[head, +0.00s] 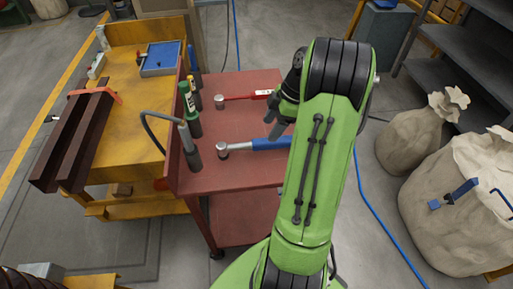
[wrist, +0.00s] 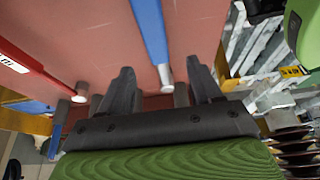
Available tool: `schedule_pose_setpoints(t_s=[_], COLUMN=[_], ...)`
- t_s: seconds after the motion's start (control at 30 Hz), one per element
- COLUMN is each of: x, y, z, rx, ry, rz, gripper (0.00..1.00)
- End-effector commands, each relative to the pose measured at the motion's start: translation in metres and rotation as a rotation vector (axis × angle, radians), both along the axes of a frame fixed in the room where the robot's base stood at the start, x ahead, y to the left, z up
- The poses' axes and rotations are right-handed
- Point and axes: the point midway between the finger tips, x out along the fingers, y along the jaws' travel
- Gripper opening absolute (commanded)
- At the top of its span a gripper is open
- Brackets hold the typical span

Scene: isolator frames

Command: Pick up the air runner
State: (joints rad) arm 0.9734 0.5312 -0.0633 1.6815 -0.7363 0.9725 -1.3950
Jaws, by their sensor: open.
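A blue-handled tool (head: 270,143) with a round metal head lies on the red cart top (head: 240,112). A red-handled tool (head: 245,97) lies behind it. A green-topped tool (head: 187,100) and a grey tool with a curved dark hose (head: 188,145) stand upright at the cart's left edge. I cannot tell for sure which is the air runner. My gripper (head: 283,118) is over the cart, partly hidden by my arm. In the wrist view my gripper (wrist: 160,80) is open and empty; the blue tool (wrist: 151,30) shows beyond and between its fingers.
A yellow bench (head: 125,110) with brown beams and a blue tray (head: 160,58) stands at left. Large sacks (head: 460,200) and grey shelving (head: 455,45) stand at right. A blue hose (head: 375,205) runs along the floor. Part of the cart top's front is clear.

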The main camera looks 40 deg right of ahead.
Motion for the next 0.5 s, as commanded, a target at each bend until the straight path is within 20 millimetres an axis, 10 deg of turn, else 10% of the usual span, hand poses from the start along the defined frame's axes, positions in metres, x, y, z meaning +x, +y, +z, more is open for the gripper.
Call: schedule_pose_setpoints(t_s=[0.5], x=[0.02], y=[0.026], z=[-0.079], rx=[0.002], ry=[0.003], rz=[-0.001], gripper=[0.64])
